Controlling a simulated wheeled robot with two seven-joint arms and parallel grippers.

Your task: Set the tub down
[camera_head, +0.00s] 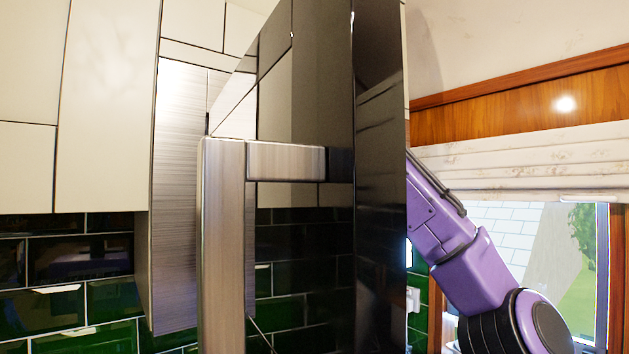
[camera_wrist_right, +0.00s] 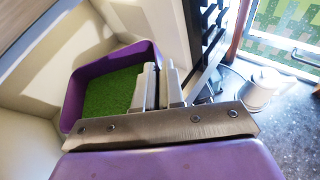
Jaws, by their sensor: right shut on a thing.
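The tub (camera_wrist_right: 72,98) is purple, with a bright green filling (camera_wrist_right: 106,97) inside. It shows in the right wrist view, left of centre, and looks tilted in the picture. My right gripper (camera_wrist_right: 160,78) is shut on the tub's near right wall. The tub is beside pale panels; whether its underside touches anything is hidden. In the head view my purple right arm (camera_head: 455,245) passes behind a dark door, which hides the right gripper and the tub. My left gripper is in neither view.
A dark glossy door (camera_head: 380,200) with a thick metal handle (camera_head: 222,250) stands open close in front of the head camera. Pale cabinets (camera_head: 105,110) are at the left above green tiles (camera_head: 85,300). A white kettle-like object (camera_wrist_right: 262,90) stands at the right wrist view's right.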

